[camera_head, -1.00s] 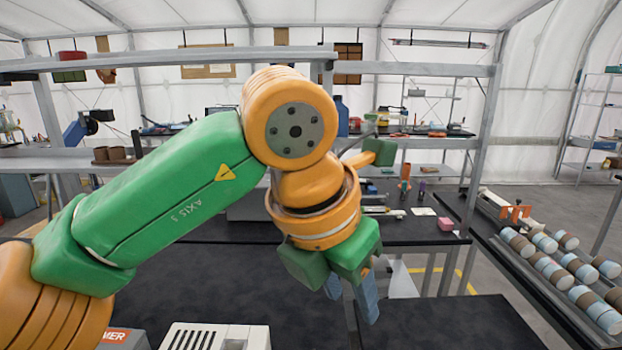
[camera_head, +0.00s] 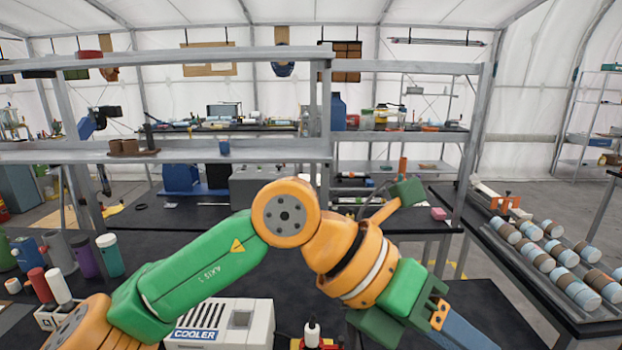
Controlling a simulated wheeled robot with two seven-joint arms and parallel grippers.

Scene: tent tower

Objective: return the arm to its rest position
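My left arm comes in from the lower left, a green and orange arm that bends at an orange joint in the middle of the view. Its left gripper (camera_head: 462,332) points down and to the right at the lower right, above the dark worktop (camera_head: 495,305). A blue finger shows, but the gap between the fingers is not clear, and I see nothing held. My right gripper is not in view.
A white cooler box (camera_head: 224,322) stands below the arm. Cups and bottles (camera_head: 110,255) stand at the left. A rack of striped cylinders (camera_head: 545,260) is at the right. Metal shelves (camera_head: 200,152) stand behind.

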